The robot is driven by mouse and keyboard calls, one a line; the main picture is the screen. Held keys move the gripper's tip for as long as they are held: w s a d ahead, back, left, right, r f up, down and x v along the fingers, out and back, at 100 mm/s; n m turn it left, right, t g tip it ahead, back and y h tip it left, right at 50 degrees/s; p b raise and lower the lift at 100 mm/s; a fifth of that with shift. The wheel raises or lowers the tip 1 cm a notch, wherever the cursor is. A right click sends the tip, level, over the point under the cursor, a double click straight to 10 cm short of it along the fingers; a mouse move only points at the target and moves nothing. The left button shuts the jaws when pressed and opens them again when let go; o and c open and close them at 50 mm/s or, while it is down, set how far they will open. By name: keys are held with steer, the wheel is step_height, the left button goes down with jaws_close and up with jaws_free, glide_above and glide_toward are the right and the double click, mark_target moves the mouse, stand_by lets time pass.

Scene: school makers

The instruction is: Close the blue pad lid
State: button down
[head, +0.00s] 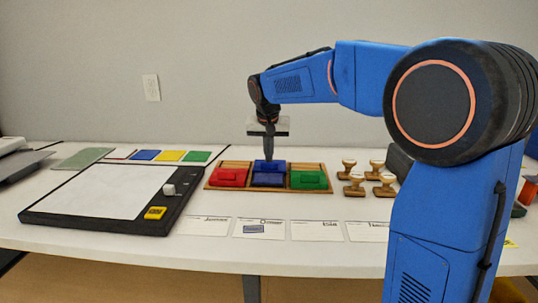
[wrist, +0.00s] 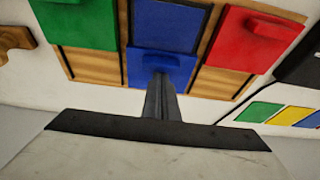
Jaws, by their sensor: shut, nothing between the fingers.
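The blue pad (head: 268,181) sits in the middle of a wooden tray (head: 233,168), between a red pad and a green pad.
The red pad (head: 228,177) and green pad (head: 309,180) flank it with lids down. Several wooden stamps (head: 353,187) stand right of the tray. A black-framed board (head: 100,195) lies to the left. Paper cards (head: 318,231) lie in front; a wall (head: 200,60) rises behind the table.

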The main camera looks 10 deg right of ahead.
steer(key=shift+s, duration=0.1)
steer(key=s, duration=0.2)
steer(key=s+a, duration=0.1)
steer(key=s, duration=0.2)
steer(key=s+a, duration=0.1)
steer(key=s, duration=0.1)
steer(key=shift+s+a, duration=0.15)
steer(key=shift+a, duration=0.05)
steer(key=shift+s+a+f, duration=0.1)
steer(key=shift+s, duration=0.2)
steer(key=shift+s+f, duration=0.1)
